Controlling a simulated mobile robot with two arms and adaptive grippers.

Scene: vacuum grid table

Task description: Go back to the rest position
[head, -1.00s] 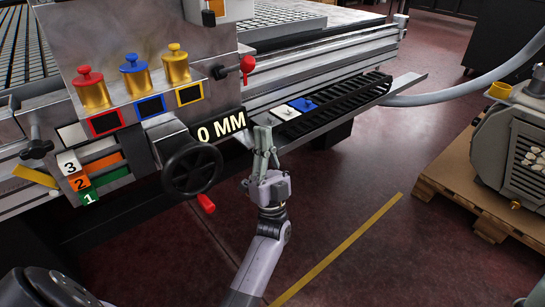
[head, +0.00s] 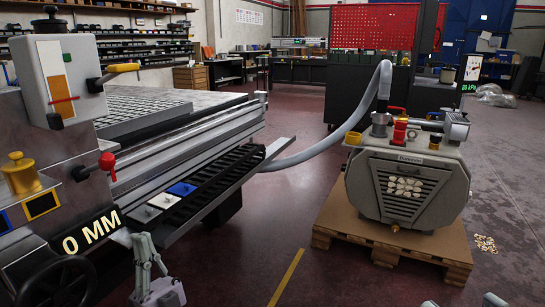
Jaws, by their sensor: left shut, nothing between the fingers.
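My left gripper (head: 144,243) is at the lower left of the head view, fingers up, shut and empty. It is in front of the machine's front edge, just right of the "0 MM" display (head: 91,231). Its arm below the wrist is cut off by the bottom edge. Small pale parts at the bottom edge, right of the middle, may belong to my right gripper; too little shows to tell its state.
The vacuum grid table (head: 150,104) and its side rail with a white and a blue block (head: 182,189) fill the left. A grey pump (head: 405,185) stands on a wooden pallet (head: 370,230) at right, with a hose (head: 340,135). Red floor between is open.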

